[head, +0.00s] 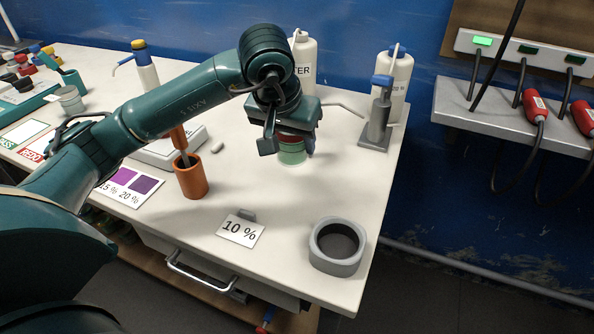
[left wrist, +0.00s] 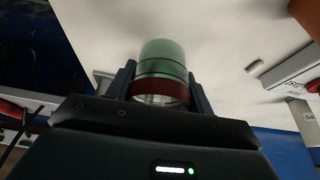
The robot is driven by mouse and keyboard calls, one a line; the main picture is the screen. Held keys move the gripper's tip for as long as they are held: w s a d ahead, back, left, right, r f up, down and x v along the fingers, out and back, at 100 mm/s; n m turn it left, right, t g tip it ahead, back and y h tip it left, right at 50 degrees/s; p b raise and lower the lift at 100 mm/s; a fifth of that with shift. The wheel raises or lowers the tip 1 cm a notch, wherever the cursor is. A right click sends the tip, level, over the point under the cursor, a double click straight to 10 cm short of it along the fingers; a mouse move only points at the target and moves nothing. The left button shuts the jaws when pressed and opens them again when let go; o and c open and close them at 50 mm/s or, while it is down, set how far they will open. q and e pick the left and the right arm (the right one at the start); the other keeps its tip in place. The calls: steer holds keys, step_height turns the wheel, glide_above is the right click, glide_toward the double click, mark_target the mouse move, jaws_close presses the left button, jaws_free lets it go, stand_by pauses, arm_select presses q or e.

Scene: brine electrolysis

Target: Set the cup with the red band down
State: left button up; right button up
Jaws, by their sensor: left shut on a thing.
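The cup with the red band (head: 292,156) is translucent green, with the band near its top. My left gripper (head: 289,142) is shut on it from above, a finger on each side, over the right part of the white table (head: 285,195). In the left wrist view the cup (left wrist: 162,62) sits between both fingers (left wrist: 160,88), its red band close to the gripper. It looks roughly upright. I cannot tell whether its base touches the table. The gripper hides part of its top in the head view. My right gripper is in neither view.
A thick grey ring (head: 337,262) lies at the front right table corner, with a "10 %" card (head: 240,231) left of it. An orange pot (head: 191,180) stands to the left. A grey stand (head: 376,130) and white bottles (head: 397,80) are behind. Clear tabletop lies in front of the cup.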

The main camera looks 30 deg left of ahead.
mark_target(285, 151)
arm_select(q)
step_height(285, 151, down, 3)
steer(key=shift+s+r, duration=0.1)
steer(key=shift+f, duration=2.2)
steer(key=shift+f, duration=0.2)
steer(key=o, duration=1.1)
steer(key=shift+r, duration=0.1)
steer(key=shift+r, duration=0.55)
steer(key=v, duration=1.1)
steer(key=shift+s, duration=0.2)
